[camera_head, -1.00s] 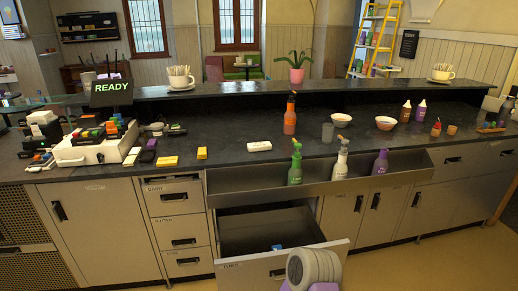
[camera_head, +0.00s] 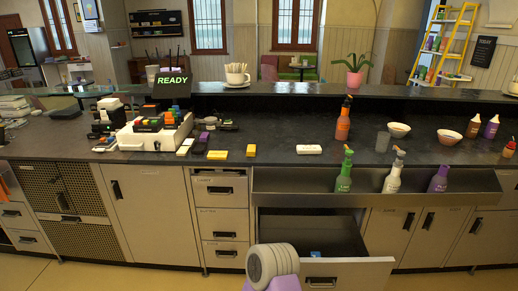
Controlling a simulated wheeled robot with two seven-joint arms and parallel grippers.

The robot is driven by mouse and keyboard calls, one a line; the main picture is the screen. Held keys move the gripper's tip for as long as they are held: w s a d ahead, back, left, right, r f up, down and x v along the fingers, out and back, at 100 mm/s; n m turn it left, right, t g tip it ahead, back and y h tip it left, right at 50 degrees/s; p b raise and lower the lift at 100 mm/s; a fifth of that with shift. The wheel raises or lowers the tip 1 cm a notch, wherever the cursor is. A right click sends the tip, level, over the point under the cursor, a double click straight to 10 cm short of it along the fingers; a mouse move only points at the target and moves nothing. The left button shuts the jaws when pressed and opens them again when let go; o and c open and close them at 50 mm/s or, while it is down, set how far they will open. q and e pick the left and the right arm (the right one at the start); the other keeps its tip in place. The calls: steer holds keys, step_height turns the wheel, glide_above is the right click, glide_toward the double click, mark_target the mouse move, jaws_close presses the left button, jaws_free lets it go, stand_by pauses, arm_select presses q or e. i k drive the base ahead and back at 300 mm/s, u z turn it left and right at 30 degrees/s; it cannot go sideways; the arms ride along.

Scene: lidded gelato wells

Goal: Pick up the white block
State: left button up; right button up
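A white block (camera_head: 309,149) lies flat on the dark counter (camera_head: 280,165), right of the middle of the head view. A smaller whitish piece (camera_head: 185,147) lies by the cash register, and I cannot tell whether it is also a block. Neither of my grippers shows. Only a grey and purple part of my own body is in view at the bottom centre, below the counter edge and well apart from the white block.
Yellow blocks (camera_head: 251,150) lie left of the white block. A bottle rail (camera_head: 290,187) runs along the counter front with green, white and purple bottles. A drawer (camera_head: 335,272) below stands open with a small blue thing inside. An orange bottle (camera_head: 343,122) stands on the counter.

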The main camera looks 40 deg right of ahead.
mark_target(301, 150)
steer(key=u, duration=0.2)
steer(key=i, duration=2.35)
steer(key=z, duration=2.25)
